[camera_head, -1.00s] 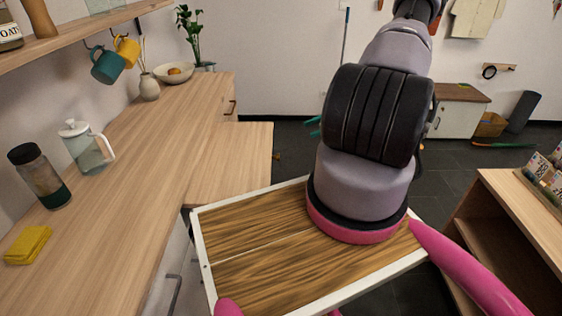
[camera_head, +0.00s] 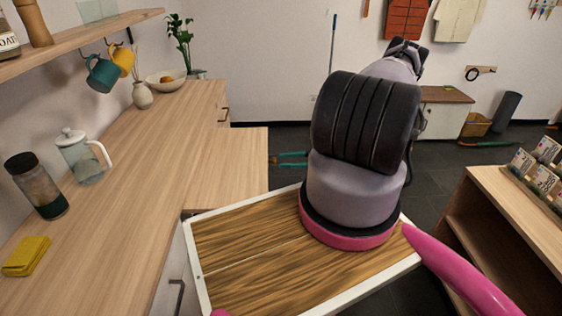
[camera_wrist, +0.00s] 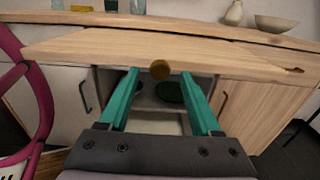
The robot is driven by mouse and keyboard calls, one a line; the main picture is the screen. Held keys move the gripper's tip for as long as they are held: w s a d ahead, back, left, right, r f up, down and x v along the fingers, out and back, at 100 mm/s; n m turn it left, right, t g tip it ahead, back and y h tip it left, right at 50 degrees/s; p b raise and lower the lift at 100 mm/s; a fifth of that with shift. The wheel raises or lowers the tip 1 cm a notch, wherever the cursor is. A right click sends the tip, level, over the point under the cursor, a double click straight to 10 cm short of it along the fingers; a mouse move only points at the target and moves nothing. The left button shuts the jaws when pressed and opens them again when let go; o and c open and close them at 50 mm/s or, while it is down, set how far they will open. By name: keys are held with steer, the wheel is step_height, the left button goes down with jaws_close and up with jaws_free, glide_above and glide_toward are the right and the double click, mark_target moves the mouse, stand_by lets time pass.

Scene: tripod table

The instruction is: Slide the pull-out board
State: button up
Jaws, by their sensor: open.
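The pull-out board (camera_head: 235,165) is a pale wood slab that sticks out from the counter in the head view. In the wrist view the board (camera_wrist: 150,47) spans the picture, with a round brass knob (camera_wrist: 160,70) on its front edge. My gripper (camera_wrist: 159,76) is open, its two teal fingers pointing at the board with the knob framed between their tips. I cannot tell whether the tips reach around the knob. In the head view my gripper (camera_head: 273,161) is just right of the board's edge, and the knob is not clear.
The counter (camera_head: 130,180) holds a glass pitcher (camera_head: 80,158), a dark jar (camera_head: 38,187), a yellow sponge (camera_head: 27,256) and a bowl (camera_head: 166,79). Below the board, an open compartment (camera_wrist: 158,100) holds dark round items. A wooden shelf unit (camera_head: 500,220) stands at the right.

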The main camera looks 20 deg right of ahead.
steer(key=shift+x, duration=1.15)
jaws_close()
stand_by(0.6)
